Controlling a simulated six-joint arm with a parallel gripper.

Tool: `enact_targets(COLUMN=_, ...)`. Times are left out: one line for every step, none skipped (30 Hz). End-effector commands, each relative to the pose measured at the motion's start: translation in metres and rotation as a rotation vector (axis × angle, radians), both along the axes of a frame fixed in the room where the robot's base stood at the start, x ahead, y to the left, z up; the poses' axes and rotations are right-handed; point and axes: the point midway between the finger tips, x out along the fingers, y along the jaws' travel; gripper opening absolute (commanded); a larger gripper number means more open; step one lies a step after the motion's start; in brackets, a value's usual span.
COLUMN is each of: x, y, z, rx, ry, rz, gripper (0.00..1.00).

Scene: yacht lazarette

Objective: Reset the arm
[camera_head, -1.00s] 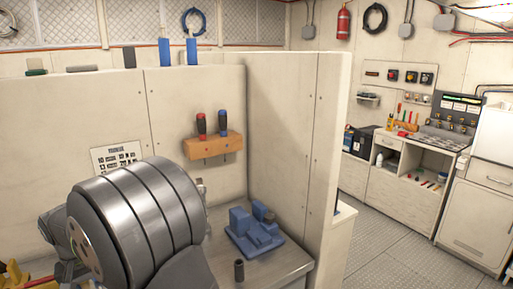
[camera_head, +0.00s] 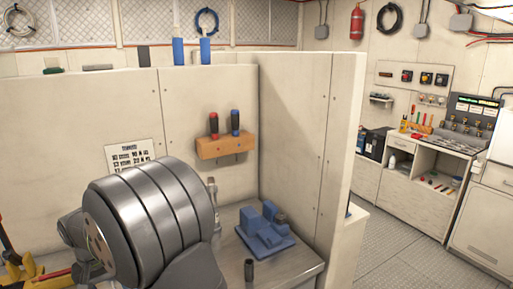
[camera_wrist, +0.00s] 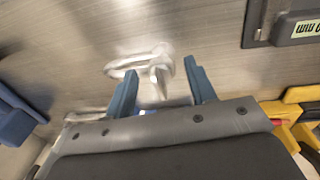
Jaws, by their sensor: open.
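My gripper (camera_wrist: 162,88) shows in the wrist view as two blue fingers, spread apart and open. A shiny metal piece with a loop (camera_wrist: 145,68) shows between and just beyond the fingertips. It is blurred, and I cannot tell whether it touches a finger. Below it is the grey metal bench (camera_wrist: 90,40). In the head view the bench (camera_head: 292,262) stands in front of a cream partition, and my large grey arm link hides the gripper.
A blue fixture (camera_head: 263,232) and a small dark upright cylinder (camera_head: 249,271) stand on the bench. A wooden rack (camera_head: 225,147) with red- and blue-handled tools hangs on the partition. Yellow parts (camera_head: 22,272) are at lower left. The partition's right end (camera_head: 335,160) rises beside the bench.

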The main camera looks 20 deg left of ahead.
Motion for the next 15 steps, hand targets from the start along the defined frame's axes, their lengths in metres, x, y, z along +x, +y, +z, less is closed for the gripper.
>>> enact_targets(x=0.001, y=-0.001, z=-0.011, rx=-0.003, ry=0.001, rz=0.000, gripper=0.51)
enact_targets(x=0.001, y=-0.002, z=-0.017, rx=-0.003, ry=0.001, rz=0.000, gripper=0.51)
enact_targets(x=0.001, y=0.000, z=-0.001, rx=0.005, ry=-0.002, rz=-0.001, gripper=0.51)
enact_targets(x=0.001, y=0.001, z=0.006, rx=0.007, ry=-0.003, rz=0.000, gripper=0.51)
enact_targets(x=0.001, y=0.000, z=0.012, rx=0.005, ry=-0.002, rz=-0.001, gripper=0.51)
enact_targets(x=0.001, y=0.000, z=0.020, rx=0.005, ry=0.000, rz=0.000, gripper=0.51)
enact_targets(x=0.001, y=0.000, z=0.027, rx=0.005, ry=0.000, rz=0.000, gripper=0.51)
enact_targets(x=0.001, y=0.000, z=0.033, rx=0.006, ry=0.000, rz=0.000, gripper=0.51)
enact_targets(x=0.005, y=-0.007, z=0.037, rx=0.002, ry=0.001, rz=-0.002, gripper=0.51)
enact_targets(x=0.009, y=-0.012, z=0.039, rx=0.002, ry=0.001, rz=-0.003, gripper=0.51)
enact_targets(x=0.012, y=-0.017, z=0.043, rx=0.002, ry=0.001, rz=-0.005, gripper=0.51)
enact_targets(x=0.015, y=-0.022, z=0.046, rx=0.002, ry=0.001, rz=-0.003, gripper=0.51)
enact_targets(x=0.018, y=-0.027, z=0.050, rx=0.002, ry=0.001, rz=-0.003, gripper=0.51)
enact_targets(x=0.021, y=-0.031, z=0.053, rx=0.003, ry=0.000, rz=-0.004, gripper=0.51)
enact_targets(x=0.025, y=-0.037, z=0.057, rx=0.003, ry=0.000, rz=-0.004, gripper=0.51)
